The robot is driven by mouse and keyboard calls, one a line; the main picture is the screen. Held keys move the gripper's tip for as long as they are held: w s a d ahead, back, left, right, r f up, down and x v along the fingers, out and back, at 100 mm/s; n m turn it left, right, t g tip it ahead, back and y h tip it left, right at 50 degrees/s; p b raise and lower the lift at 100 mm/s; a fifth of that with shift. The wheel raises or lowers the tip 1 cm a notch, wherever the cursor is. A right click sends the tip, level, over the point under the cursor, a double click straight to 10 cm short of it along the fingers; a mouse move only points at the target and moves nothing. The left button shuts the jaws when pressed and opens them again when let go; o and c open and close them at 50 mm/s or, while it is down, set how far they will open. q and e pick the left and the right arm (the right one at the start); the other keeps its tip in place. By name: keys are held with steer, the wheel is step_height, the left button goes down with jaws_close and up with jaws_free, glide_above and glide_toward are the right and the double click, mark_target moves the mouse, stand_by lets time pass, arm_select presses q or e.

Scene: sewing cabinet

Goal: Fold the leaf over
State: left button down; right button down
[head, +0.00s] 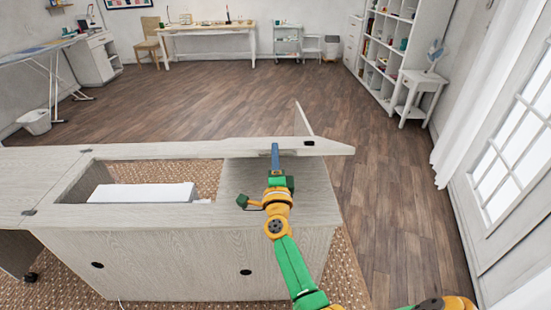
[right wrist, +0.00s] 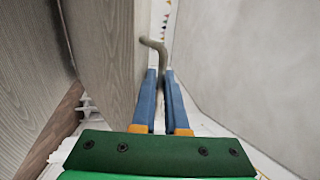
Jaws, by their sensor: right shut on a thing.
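The pale wood sewing cabinet (head: 190,255) stands in front of me in the head view. The leaf (head: 325,147) shows nearly edge-on at its far right, raised from the top, with a thin pointed part rising behind it. My right gripper (head: 275,152) is at the near side of the leaf. In the right wrist view its blue fingers (right wrist: 160,80) are shut on a bent, dull-metal handle (right wrist: 153,44) beside a wood panel (right wrist: 112,50). The fingertips hide where the handle is gripped. My left gripper is not in view.
The cabinet has an open well with a white block (head: 143,193) in it. A patterned rug (head: 352,285) lies under the cabinet. The wood floor (head: 240,100) behind it is clear. A white shelf unit (head: 385,50) and a small side table (head: 418,80) stand at the right.

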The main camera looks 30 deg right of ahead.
steer(key=shift+w+r, duration=0.1)
steer(key=shift+r, duration=0.15)
steer(key=c, duration=1.1)
jaws_free()
steer(key=shift+o, duration=0.8)
steer(key=shift+s+a+r, duration=0.1)
steer(key=shift+s+r, duration=0.05)
steer(key=shift+s, duration=0.1)
